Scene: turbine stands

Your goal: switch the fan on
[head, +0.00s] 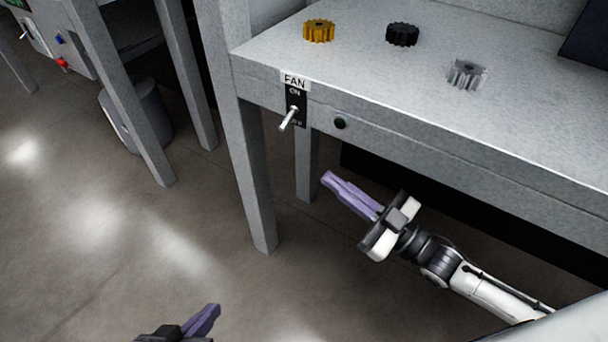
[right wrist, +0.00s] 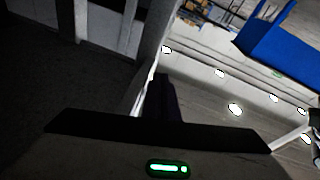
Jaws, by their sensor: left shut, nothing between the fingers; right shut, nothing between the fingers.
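The fan switch (head: 288,118) is a metal toggle lever on a black plate on the front edge of the grey table. A white label above it reads FAN, with ON at the top of the plate and OFF at the bottom. The lever points down and to the left, toward OFF. My right gripper (head: 326,179) has purple fingers, shut and empty, below and to the right of the switch, apart from it. My left gripper (head: 214,311) is at the bottom edge of the head view, partly cut off, shut and far from the switch. The right wrist view does not clearly show the switch.
A black round knob (head: 340,123) sits right of the switch on the table front. Gold (head: 319,31), black (head: 402,34) and silver (head: 467,75) gears lie on the grey table (head: 540,120). A table leg (head: 250,180) stands below, left of the switch. Floor in front is open.

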